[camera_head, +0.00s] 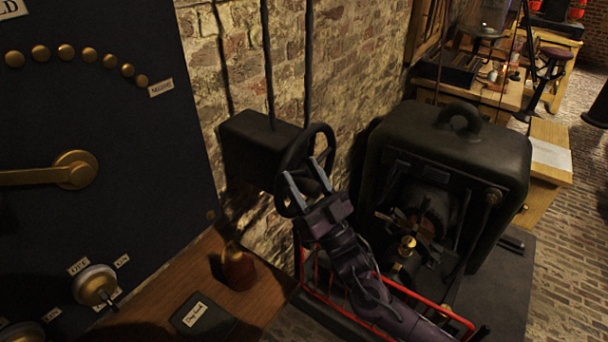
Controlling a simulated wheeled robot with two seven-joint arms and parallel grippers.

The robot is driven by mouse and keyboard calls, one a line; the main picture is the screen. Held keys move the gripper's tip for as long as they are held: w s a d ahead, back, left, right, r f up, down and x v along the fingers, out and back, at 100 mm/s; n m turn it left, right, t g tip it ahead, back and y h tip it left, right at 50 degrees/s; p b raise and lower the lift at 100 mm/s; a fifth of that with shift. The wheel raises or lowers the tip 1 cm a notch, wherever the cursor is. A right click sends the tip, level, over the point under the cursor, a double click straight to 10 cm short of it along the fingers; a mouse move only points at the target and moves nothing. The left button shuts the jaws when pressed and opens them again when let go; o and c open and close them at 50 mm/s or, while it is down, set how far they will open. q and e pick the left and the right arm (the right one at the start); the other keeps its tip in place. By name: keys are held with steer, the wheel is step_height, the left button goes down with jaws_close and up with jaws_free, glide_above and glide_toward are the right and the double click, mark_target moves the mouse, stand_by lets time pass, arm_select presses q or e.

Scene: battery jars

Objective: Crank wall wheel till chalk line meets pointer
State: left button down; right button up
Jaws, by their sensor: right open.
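The wall wheel (288,160) is a dark spoked handwheel on the side of a black box (250,146) fixed to the brick wall. My right gripper (307,178) is at the wheel, its two pale fingers spread apart and overlapping the wheel's rim in the picture. I cannot tell whether the fingers touch the rim. The chalk line and the pointer cannot be made out. My left gripper is not in view.
A black machine (455,150) with an open front stands right of my right arm, with a red rail (392,292) low before it. A wooden bench (172,296) holds a brown bottle (238,268) and a dark book (203,317). A dark panel (130,140) with brass fittings is at left.

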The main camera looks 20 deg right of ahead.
jaws_close()
steer(key=shift+w, duration=0.1)
steer(key=w+d+r+m+h+p, duration=0.1)
steer(key=m+h+p, duration=0.1)
steer(key=m+h, duration=0.2)
steer(key=w+d+r+m+h+p, duration=0.1)
steer(key=d+r+m+h+p, duration=0.1)
steer(key=m+h, duration=0.2)
steer(key=w+d+r+m+h+p, duration=0.1)
steer(key=m+h+p, duration=0.1)
steer(key=m, duration=0.3)
steer(key=shift+w+d+r+h, duration=0.15)
steer(key=shift+d+r+h, duration=0.1)
steer(key=shift+h, duration=0.65)
steer(key=shift+w+d+m+g+h+p, duration=0.45)
steer(key=shift+d+m+g+h+p, duration=0.2)
steer(key=shift+m, duration=0.55)
